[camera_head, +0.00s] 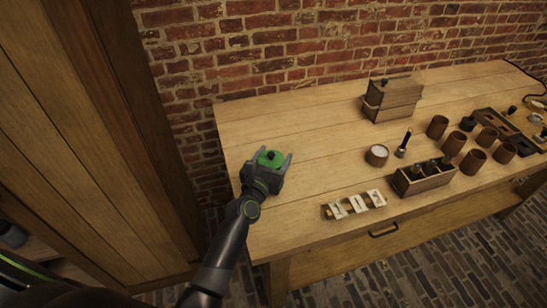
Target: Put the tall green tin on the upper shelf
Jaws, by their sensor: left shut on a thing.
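My left gripper (267,164) is shut on the green tin (271,157), over the left end of the wooden table. The tin's round green top with a dark knob shows between the fingers. Its lower part is hidden by the gripper, so I cannot tell its height or whether it touches the table. My right gripper is not in view. I cannot make out an upper shelf for certain.
A tall wooden cabinet (85,150) stands left of the table (300,130). A wooden box (391,98) stands at the back. Several brown cups, a bottle carrier (424,180) and a white-topped jar (377,154) occupy the right. White pieces (356,204) lie near the front edge.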

